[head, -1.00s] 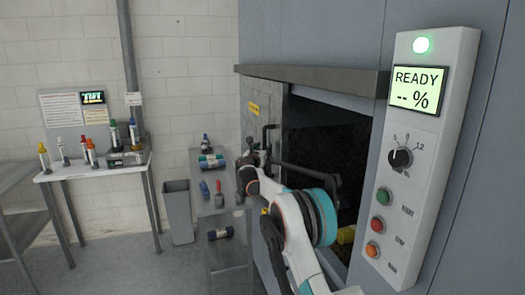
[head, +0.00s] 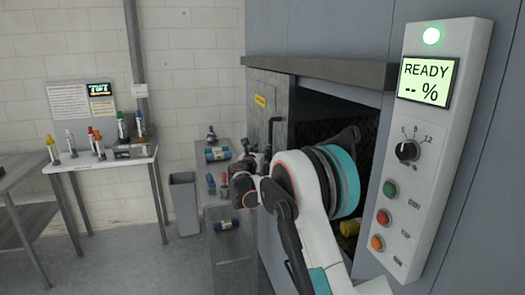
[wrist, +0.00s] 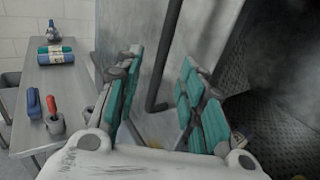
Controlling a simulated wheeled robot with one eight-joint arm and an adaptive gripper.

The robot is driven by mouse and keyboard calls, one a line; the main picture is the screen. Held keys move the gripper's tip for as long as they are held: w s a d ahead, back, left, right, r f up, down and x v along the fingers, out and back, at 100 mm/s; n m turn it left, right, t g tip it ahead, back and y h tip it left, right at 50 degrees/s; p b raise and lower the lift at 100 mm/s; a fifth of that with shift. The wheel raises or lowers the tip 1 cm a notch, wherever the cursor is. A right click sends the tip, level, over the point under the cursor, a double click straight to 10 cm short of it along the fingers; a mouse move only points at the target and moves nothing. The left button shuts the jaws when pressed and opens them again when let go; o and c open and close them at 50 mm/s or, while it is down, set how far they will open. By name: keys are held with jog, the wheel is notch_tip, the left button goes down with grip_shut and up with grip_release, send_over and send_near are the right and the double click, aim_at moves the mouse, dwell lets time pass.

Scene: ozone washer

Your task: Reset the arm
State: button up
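My arm reaches up in front of the open washer (head: 320,75) in the head view, with its elbow bent near the opening. My gripper (wrist: 160,70) shows in the wrist view with its two teal-padded fingers spread apart and nothing between them. In the head view my gripper is small and partly hidden behind my own arm links. In the wrist view the fingers are in front of the grey door (wrist: 150,50) with its dark vertical handle (wrist: 165,60), with a visible gap between the fingers.
A metal side table (wrist: 55,85) holds a teal-and-white roll (wrist: 56,55), a blue item (wrist: 34,103) and a red-handled tool (wrist: 53,113). A yellow object (head: 349,228) lies inside the washer. A control panel (head: 430,150) reading READY stands right. A grey bin (head: 185,203) stands left.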

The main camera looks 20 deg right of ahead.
jog(key=s+d+r+m+g+y+b, duration=0.1)
jog(key=s+r+m+g+y+b, duration=0.15)
jog(key=s+m, duration=0.9)
jog(key=s+r+m+g+y+b, duration=0.1)
jog(key=s+m+g, duration=0.3)
jog(key=s, duration=1.4)
jog(key=s+a+f+m+y+b, duration=0.1)
jog(key=s+a+f+m+y, duration=0.1)
jog(key=s, duration=0.8)
jog(key=s+a+f+m+g+y+b, duration=0.1)
jog(key=s+a+f+m+y, duration=0.1)
jog(key=s+a+f+m, duration=0.2)
jog(key=s+a+f+m+y+b, duration=0.1)
jog(key=s+a+f+m, duration=0.3)
jog(key=s, duration=1.4)
notch_tip(320, 180, down, 7)
jog(key=m+y, duration=0.1)
jog(key=m, duration=0.3)
jog(key=shift+r, duration=0.2)
